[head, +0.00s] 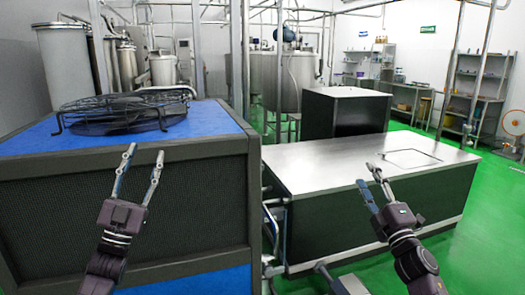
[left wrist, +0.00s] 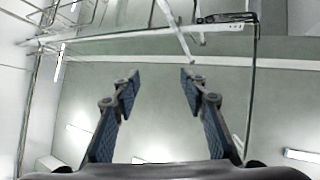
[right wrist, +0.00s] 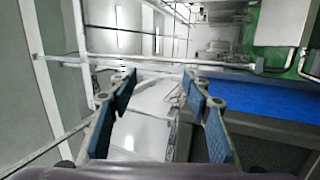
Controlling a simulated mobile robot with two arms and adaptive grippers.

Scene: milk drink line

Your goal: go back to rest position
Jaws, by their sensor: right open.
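My left gripper (head: 143,164) is raised in front of the blue-topped machine at the left of the head view. Its fingers are apart with nothing between them, as the left wrist view (left wrist: 160,80) also shows. My right gripper (head: 368,176) is raised in front of the steel-topped cabinet at the right. Its fingers are open and empty in the right wrist view (right wrist: 158,82). Both grippers point upward in the head view and hold nothing.
The blue-topped machine (head: 215,122) carries a black wire fan guard (head: 125,108). The steel-topped cabinet (head: 310,160) has a bare top. A dark box (head: 345,112), steel tanks (head: 285,82) and shelves (head: 478,88) stand behind.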

